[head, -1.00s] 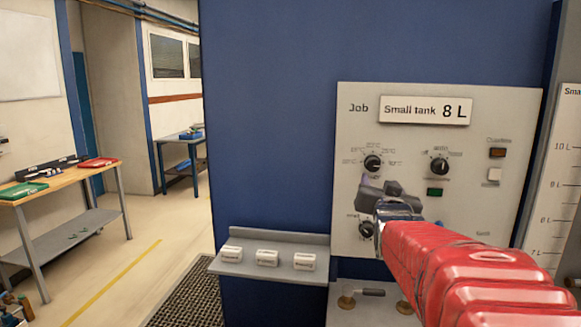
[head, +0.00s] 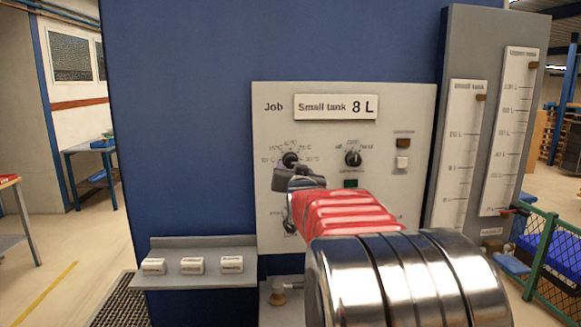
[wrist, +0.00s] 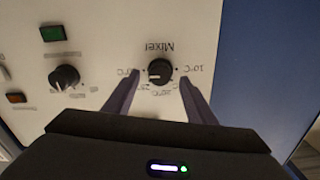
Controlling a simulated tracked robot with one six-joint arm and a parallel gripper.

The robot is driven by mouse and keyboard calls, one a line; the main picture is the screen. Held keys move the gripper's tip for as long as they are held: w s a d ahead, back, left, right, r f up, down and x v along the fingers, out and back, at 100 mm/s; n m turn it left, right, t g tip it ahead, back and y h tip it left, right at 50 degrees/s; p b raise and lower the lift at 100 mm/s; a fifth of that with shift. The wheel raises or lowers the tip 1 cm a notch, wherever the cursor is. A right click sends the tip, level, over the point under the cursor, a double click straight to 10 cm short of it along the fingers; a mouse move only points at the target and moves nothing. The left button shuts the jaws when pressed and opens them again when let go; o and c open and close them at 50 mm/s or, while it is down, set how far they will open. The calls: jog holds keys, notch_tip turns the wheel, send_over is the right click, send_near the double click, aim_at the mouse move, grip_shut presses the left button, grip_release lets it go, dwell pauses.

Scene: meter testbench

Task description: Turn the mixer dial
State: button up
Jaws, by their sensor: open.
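The mixer dial (head: 290,160) is a black round knob at the upper left of the pale panel (head: 410,110), with temperature marks around it. In the wrist view the dial (wrist: 159,69) appears upside down under the word "Mixer", with a white mark on its face. My gripper (head: 291,174) is open, and in the head view it overlaps the lower edge of the dial. In the wrist view its two fingers (wrist: 160,78) stand on either side of the dial, with gaps between; contact cannot be seen. My red arm hides the panel's lower middle.
A second black dial (head: 353,158) sits to the right; a third (head: 290,223) is below, partly hidden. A green button (head: 350,183) is close to my arm. A shelf with several white blocks (head: 193,265) juts out at lower left. Tall gauges (head: 467,150) stand right.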

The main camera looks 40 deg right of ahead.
aim_at(292, 165)
jog(key=shift+x, duration=1.75)
jog(key=shift+c, duration=0.5)
jog(key=c, duration=0.9)
jog(key=shift+d, duration=0.4)
jog(key=shift+c, duration=0.2)
jog(key=shift+a+f, duration=0.1)
jog(key=shift+a, duration=0.1)
